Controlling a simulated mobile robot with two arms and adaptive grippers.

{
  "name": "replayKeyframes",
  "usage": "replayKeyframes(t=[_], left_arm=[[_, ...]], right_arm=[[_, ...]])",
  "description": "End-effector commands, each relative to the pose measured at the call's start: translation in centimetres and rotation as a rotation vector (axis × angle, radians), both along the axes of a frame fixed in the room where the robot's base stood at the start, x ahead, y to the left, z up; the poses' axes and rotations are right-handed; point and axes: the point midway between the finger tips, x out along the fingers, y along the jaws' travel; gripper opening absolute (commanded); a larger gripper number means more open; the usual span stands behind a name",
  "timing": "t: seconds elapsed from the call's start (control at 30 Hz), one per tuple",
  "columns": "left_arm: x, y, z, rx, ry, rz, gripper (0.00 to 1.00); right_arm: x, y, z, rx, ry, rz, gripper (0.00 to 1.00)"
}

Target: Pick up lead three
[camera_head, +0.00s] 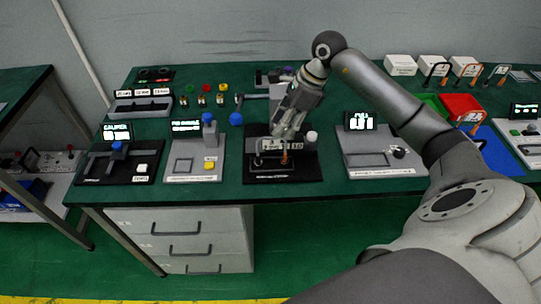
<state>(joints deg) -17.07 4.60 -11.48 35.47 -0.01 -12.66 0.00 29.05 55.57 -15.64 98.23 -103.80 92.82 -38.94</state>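My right gripper (285,138) points down over a black fixture (250,176) near the front edge of the table. Its fingers are small and partly overlap the fixture, so I cannot tell whether they are open or shut. A small orange part (284,158) shows just below the fingers; I cannot tell whether it is held. Looped leads in black (436,73) and orange (497,74) show at the back right. Another orange-and-black lead (472,122) shows by the blue tray. Their labels are too small to read, so I cannot tell which is lead three. My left gripper is out of view.
A grey station with a blue knob (208,130) stands left of the fixture, and a grey panel with a display (362,121) stands right. Red (456,103) and blue (510,158) trays lie at the right. A blue ball (236,119) sits behind. Drawers (188,242) are below.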

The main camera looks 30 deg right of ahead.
Motion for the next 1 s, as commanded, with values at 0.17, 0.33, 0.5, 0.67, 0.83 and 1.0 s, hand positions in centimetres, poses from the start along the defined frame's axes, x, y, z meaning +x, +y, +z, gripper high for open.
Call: replayKeyframes(t=[0.17,0.33,0.5,0.67,0.83,1.0], left_arm=[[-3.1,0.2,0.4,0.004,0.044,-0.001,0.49],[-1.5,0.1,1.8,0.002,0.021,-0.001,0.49],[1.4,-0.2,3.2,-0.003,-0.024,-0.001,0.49],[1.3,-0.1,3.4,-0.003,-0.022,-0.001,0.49],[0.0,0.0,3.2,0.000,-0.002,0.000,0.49],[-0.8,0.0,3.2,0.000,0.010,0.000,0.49]], right_arm=[[0.3,0.5,-1.1,0.002,0.001,-0.001,0.34],[0.7,1.5,-2.3,0.005,0.003,0.001,0.34],[1.3,2.4,-4.3,0.005,0.002,0.000,0.34],[1.5,2.7,-5.5,0.002,-0.001,0.000,0.34],[1.6,2.7,-5.7,0.000,-0.001,0.000,0.34],[1.6,2.7,-5.7,0.000,-0.001,0.000,0.18]])
